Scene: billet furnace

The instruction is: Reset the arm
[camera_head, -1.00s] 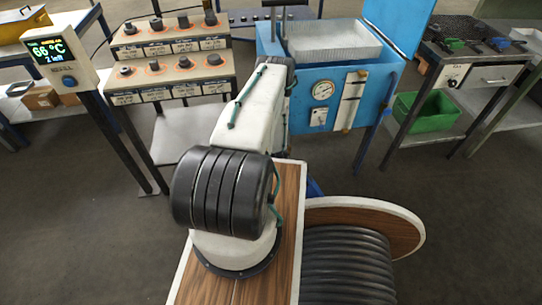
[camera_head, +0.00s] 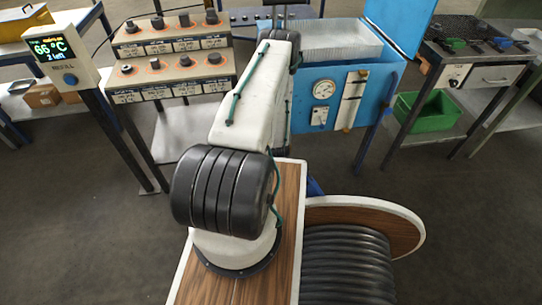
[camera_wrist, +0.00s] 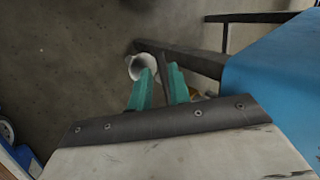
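My arm rises from its base in the middle of the head view and reaches away toward the blue furnace tank (camera_head: 345,90). My gripper is hidden behind the arm there. In the wrist view, the two green fingers of my gripper (camera_wrist: 160,69) stand apart with a gap between them, and I see nothing held. The fingers hang over the grey floor, left of a blue side panel (camera_wrist: 275,75). A white round, hollow thing (camera_wrist: 140,67) shows beyond the left finger; I cannot tell what it is.
A stepped rack (camera_head: 172,60) with several dark pieces stands left of the tank. A display post (camera_head: 60,55) reads 66 °C. A side table (camera_head: 480,75) with a green bin (camera_head: 428,111) stands right. A cable reel (camera_head: 365,225) sits close by. Floor is clear at right.

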